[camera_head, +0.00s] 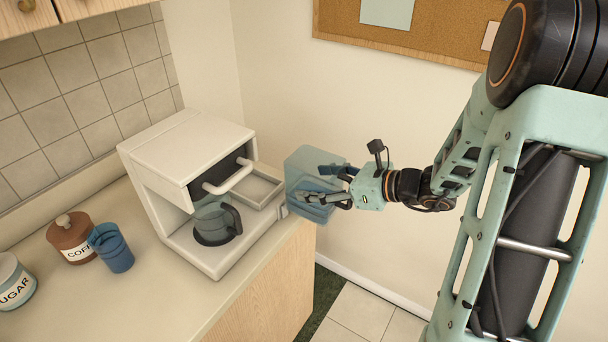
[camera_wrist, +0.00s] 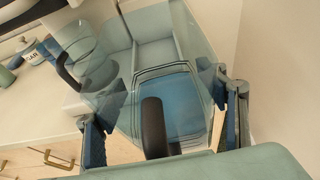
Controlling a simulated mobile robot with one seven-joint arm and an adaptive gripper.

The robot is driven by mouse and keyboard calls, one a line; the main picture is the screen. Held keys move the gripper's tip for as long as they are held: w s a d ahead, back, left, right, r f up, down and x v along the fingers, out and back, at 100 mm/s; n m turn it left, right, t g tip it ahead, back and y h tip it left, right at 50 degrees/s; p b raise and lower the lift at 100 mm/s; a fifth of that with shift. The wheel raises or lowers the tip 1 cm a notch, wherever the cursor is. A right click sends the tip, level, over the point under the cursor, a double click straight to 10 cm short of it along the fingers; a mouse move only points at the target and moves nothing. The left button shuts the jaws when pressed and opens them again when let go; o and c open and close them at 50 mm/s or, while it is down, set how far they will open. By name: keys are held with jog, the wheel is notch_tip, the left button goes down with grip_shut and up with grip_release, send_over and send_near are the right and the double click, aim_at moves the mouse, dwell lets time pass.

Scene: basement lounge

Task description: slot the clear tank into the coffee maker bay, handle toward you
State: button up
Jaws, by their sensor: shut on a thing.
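The clear bluish tank (camera_head: 302,165) is held in my gripper (camera_head: 322,190) just right of the coffee maker (camera_head: 180,150), off the counter's right end. In the wrist view the tank (camera_wrist: 180,75) fills the middle, with its dark handle (camera_wrist: 155,128) facing my wrist between the two fingers. The fingers of my gripper (camera_wrist: 165,125) stand on either side of the tank. The open rectangular bay (camera_head: 262,189) is on the coffee maker's right side. The tank's far side is close to the bay's edge; I cannot tell whether they touch.
A glass carafe (camera_head: 213,222) with a dark handle sits in the coffee maker. A coffee canister (camera_head: 72,238), a blue mug (camera_head: 115,250) and a sugar jar (camera_head: 15,282) stand left on the counter (camera_head: 130,300). A wall (camera_head: 330,100) rises behind the tank.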

jog(key=a+r, duration=0.1)
jog(key=r, duration=0.1)
jog(key=a+r+b, duration=0.1)
jog(key=a+r, duration=0.1)
jog(key=shift+w+a+r, duration=0.1)
jog(key=shift+w+r, duration=0.05)
jog(key=shift+r, duration=0.15)
jog(key=shift+w+a, duration=0.1)
jog(key=w+a+f+b, duration=0.2)
jog(key=w+a+b, duration=0.2)
jog(key=w+a, duration=0.5)
jog(key=shift+w+a, duration=0.4)
jog(key=shift+a, duration=1.35)
jog(key=shift+f+b, duration=0.5)
jog(key=shift+f, duration=0.1)
jog(key=shift+f+b, duration=1.05)
jog(key=shift+f, duration=0.25)
